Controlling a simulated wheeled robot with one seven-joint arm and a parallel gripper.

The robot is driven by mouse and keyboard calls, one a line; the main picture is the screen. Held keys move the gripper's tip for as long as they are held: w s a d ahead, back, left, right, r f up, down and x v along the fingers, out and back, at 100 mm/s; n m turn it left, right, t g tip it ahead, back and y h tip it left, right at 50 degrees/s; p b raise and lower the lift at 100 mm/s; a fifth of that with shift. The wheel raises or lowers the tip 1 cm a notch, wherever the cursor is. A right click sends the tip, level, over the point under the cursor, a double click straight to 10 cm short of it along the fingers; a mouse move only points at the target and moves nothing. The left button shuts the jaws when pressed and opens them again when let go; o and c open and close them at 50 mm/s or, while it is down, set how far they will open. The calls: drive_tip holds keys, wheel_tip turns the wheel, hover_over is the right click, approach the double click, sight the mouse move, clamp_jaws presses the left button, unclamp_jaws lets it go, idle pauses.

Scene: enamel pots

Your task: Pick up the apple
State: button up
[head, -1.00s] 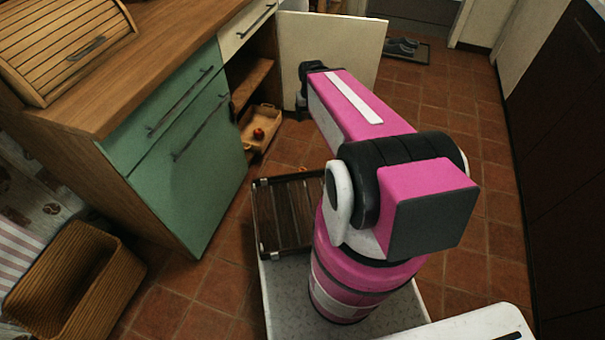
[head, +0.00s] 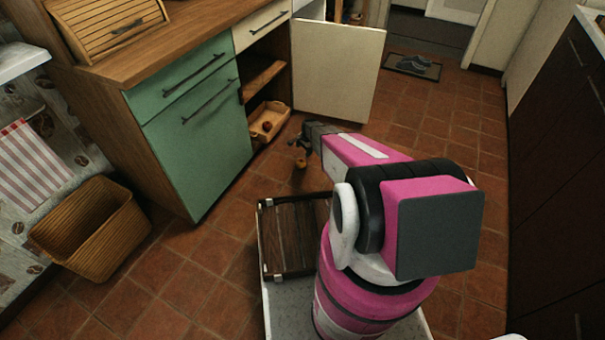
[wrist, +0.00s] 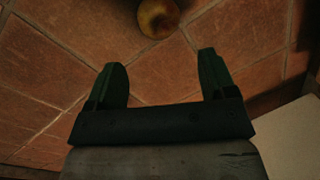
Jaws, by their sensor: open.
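A round yellow-brown fruit (head: 301,162), which looks like an apple, lies on the tiled floor in front of the open cabinet. In the wrist view this fruit (wrist: 158,18) is at the top edge, partly cut off, beyond the fingertips and roughly centred between them. My gripper (head: 296,142) is just above and beside it in the head view. In the wrist view my gripper (wrist: 162,62) is open, with nothing between its fingers. A small round red thing (head: 267,126), possibly another apple, sits in a wooden tray in the cabinet.
The wooden tray (head: 279,119) is on the cabinet's low level. The open cream door (head: 337,70) stands close behind my gripper. A green cabinet front (head: 195,125) and a wicker basket (head: 92,235) are to the left. Floor to the right is clear.

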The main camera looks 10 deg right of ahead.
sight(302, 161)
wheel_tip(302, 161, down, 3)
drive_tip(key=shift+w+a+f, duration=0.1)
drive_tip(key=shift+w+a, duration=0.05)
drive_tip(key=f, duration=0.3)
drive_tip(key=a+f, duration=0.1)
drive_tip(key=f, duration=0.5)
drive_tip(key=shift+w+a+f, duration=0.15)
drive_tip(key=shift+w+f, duration=0.1)
drive_tip(key=shift+w, duration=0.05)
drive_tip(key=c, duration=0.8)
